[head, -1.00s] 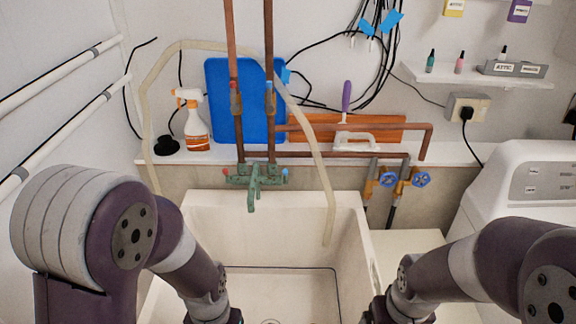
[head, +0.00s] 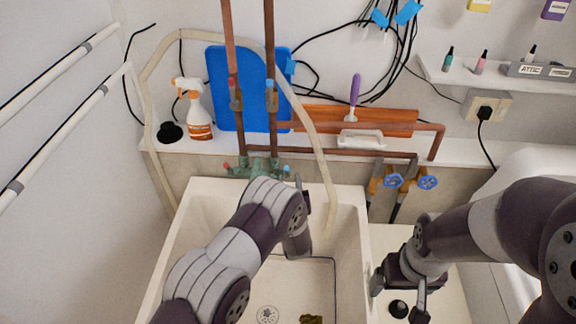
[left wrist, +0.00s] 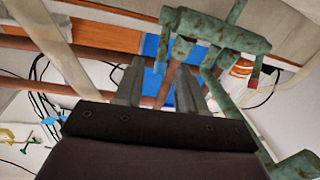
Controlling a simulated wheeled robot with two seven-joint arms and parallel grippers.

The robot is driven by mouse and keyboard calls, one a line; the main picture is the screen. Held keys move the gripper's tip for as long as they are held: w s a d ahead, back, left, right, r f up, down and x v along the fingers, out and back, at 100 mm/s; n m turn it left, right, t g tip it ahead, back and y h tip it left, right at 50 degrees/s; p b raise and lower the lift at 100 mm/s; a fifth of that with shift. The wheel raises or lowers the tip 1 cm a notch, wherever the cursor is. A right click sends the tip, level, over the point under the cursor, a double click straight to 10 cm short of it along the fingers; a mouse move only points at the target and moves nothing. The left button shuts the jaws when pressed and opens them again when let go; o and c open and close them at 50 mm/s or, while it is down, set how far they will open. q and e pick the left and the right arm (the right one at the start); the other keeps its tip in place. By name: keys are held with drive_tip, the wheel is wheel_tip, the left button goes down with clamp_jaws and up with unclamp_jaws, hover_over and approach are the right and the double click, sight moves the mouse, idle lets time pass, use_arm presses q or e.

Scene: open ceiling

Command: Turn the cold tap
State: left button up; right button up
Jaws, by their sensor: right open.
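The green mixer tap (head: 262,166) stands at the back rim of the sink, with a red-tipped handle (head: 228,168) on its left and a blue-tipped cold handle (head: 286,171) on its right. My left gripper (head: 305,186) is just right of the cold handle, partly hidden by my arm. In the left wrist view, my left gripper (left wrist: 158,85) has its fingers apart, and the cold handle's blue tip (left wrist: 160,68) shows in line with the gap between them; I cannot tell whether they touch. My right gripper (head: 398,294) is open and empty, right of the sink.
The white sink (head: 181,245) lies below the tap. A pale hose (head: 321,165) hangs into it close to my left gripper. Copper pipes (head: 271,130) rise behind the tap. Two blue-handled valves (head: 427,182) sit at the right. A spray bottle (head: 199,120) stands on the back ledge.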

sight(287, 172)
use_arm(q)
drive_tip(key=w, duration=0.2)
drive_tip(key=w+a, duration=0.1)
drive_tip(key=w, duration=0.1)
drive_tip(key=shift+r+p, duration=0.1)
drive_tip(key=shift+p, duration=0.25)
drive_tip(key=shift+w, duration=0.55)
use_arm(e)
drive_tip(key=shift+s+a+r, duration=0.1)
drive_tip(key=shift+r, duration=0.55)
use_arm(q)
clamp_jaws()
use_arm(e)
drive_tip(key=shift+f, duration=0.1)
